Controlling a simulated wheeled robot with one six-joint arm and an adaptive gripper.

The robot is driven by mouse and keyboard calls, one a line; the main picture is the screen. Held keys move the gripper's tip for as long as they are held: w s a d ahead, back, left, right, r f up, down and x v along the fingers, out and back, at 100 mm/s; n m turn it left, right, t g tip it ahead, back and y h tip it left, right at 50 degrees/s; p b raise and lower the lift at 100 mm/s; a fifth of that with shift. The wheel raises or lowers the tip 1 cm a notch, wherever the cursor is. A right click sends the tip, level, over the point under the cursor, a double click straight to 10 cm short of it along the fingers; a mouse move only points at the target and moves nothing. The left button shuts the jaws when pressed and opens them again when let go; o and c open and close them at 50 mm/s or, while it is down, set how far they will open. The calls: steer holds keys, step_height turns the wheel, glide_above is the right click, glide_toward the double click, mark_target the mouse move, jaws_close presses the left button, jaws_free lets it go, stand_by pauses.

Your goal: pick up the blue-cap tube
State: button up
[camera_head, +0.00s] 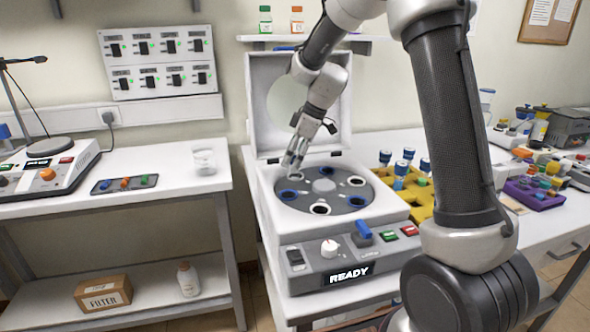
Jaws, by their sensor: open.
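My gripper (292,164) is open. It hangs low over the left rear part of the rotor (324,185) in the open centrifuge (345,232). Blue shows at a left rotor slot (288,194) just below the fingertips and at a right slot (357,201). I cannot tell whether these are caps or coloured rims. Blue-cap tubes stand upright in the yellow rack (420,205) right of the centrifuge, among them a left one (385,157), a rear one (408,154) and a right one (425,164). My arm hides part of the rack.
The raised centrifuge lid (305,100) stands right behind my gripper. A purple rack (535,195) and other items crowd the right bench. The left bench (185,172) holds a hotplate (48,165), a small tray and a glass beaker (204,161).

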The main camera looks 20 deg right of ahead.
steer(key=x, duration=0.2)
steer(key=shift+w+a+f, duration=0.1)
steer(key=shift+w+f, duration=0.05)
steer(key=shift+f, duration=0.15)
steer(key=c, duration=1)
steer(key=shift+r, duration=0.15)
